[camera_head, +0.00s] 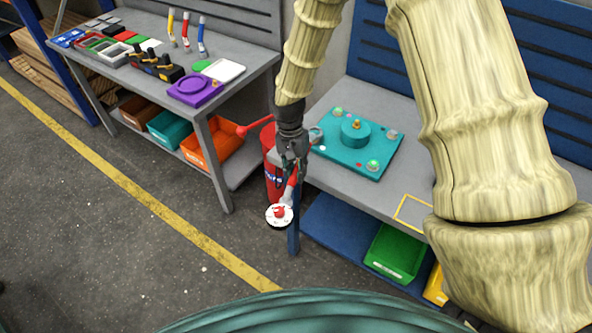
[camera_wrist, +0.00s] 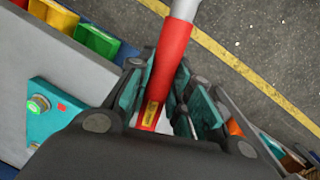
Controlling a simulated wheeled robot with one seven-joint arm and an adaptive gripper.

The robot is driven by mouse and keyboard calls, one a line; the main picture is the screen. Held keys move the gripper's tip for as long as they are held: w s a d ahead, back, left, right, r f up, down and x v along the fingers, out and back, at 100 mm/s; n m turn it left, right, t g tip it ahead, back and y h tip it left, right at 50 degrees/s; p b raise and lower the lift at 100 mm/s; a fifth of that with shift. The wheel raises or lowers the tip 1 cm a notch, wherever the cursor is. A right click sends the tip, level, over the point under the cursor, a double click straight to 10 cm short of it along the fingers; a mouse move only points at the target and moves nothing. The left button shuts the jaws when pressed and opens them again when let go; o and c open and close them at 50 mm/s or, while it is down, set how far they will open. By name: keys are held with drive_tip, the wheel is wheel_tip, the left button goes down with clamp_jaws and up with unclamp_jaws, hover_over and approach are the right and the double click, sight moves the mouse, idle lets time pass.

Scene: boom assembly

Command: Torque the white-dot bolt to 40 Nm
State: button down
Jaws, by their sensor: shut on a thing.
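My gripper (camera_head: 292,158) is shut on the red grip of a torque wrench (camera_head: 291,188), in front of the right bench's left edge. The wrench hangs down to a round white dial with a red centre. In the wrist view its red grip (camera_wrist: 168,70) lies between the fingers, with a grey shaft running out at the top. The teal plate (camera_head: 345,150) lies on the bench, to the right of my gripper, with a round raised centre and bolts near its corners. A small white mark (camera_head: 322,148) appears beside the left bolt. The wrench is apart from the bolts.
A red cylinder (camera_head: 270,165) stands behind my gripper by the bench. The left bench (camera_head: 245,85) holds a purple fixture (camera_head: 195,91), trays and upright tools. Bins, including a green one (camera_head: 396,254), sit below the benches. The floor at left is clear.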

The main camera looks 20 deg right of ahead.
drive_tip(key=shift+f+b, duration=0.6)
drive_tip(key=shift+f, duration=0.6)
idle(0.3)
drive_tip(key=shift+w+a, duration=0.1)
drive_tip(key=shift+w, duration=0.05)
idle(0.6)
drive_tip(key=shift+w+a+m, duration=0.8)
drive_tip(key=shift+w+a, duration=0.05)
drive_tip(key=shift+a, duration=0.15)
idle(0.3)
drive_tip(key=shift+w+a+m, duration=0.8)
drive_tip(key=shift+w+a, duration=0.15)
drive_tip(key=shift+w, duration=0.15)
drive_tip(key=shift+w, duration=0.1)
drive_tip(key=shift+w+a+m+y, duration=0.2)
drive_tip(key=shift+w+a+m, duration=0.2)
drive_tip(key=shift+w, duration=0.2)
drive_tip(key=shift+w+a+m+y, duration=0.2)
drive_tip(key=shift+w+a+m, duration=0.2)
drive_tip(key=shift+w, duration=0.15)
